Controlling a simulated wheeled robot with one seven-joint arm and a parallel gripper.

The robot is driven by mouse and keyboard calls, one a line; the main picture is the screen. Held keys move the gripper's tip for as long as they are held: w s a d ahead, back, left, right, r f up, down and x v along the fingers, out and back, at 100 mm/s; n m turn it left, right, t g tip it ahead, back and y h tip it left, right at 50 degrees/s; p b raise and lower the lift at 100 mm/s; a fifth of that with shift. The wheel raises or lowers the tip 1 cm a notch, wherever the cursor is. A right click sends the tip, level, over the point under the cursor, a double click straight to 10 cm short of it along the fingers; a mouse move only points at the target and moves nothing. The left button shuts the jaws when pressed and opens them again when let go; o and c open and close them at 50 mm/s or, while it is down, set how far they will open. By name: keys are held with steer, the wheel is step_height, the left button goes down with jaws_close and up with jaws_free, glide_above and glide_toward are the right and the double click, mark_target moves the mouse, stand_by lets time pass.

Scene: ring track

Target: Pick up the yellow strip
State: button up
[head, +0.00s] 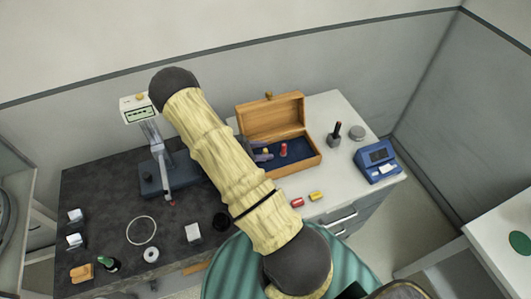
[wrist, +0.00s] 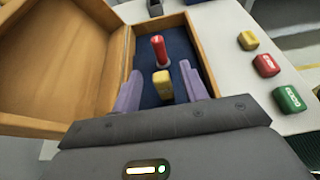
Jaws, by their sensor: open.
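A small yellow piece (wrist: 162,85) is inside the open wooden box (wrist: 124,62), on its dark blue lining. My gripper (wrist: 159,82) is open, its two purple fingers reaching into the box on either side of this piece, with gaps showing. In the head view my gripper (head: 262,152) is partly hidden by my arm. A second yellow piece (wrist: 248,41) lies on the white top outside the box; it also shows in the head view (head: 316,195). I cannot tell from looks alone which one is called the strip.
A red piece (wrist: 160,50) stands upright in the box just beyond the yellow one. Another red piece (wrist: 266,65) and a green piece (wrist: 291,99) lie outside. The box's raised lid (head: 272,118) is close by. A blue device (head: 378,160) stands right.

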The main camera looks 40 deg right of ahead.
steer(key=shift+p+x, duration=0.5)
steer(key=shift+x, duration=1.1)
jaws_close()
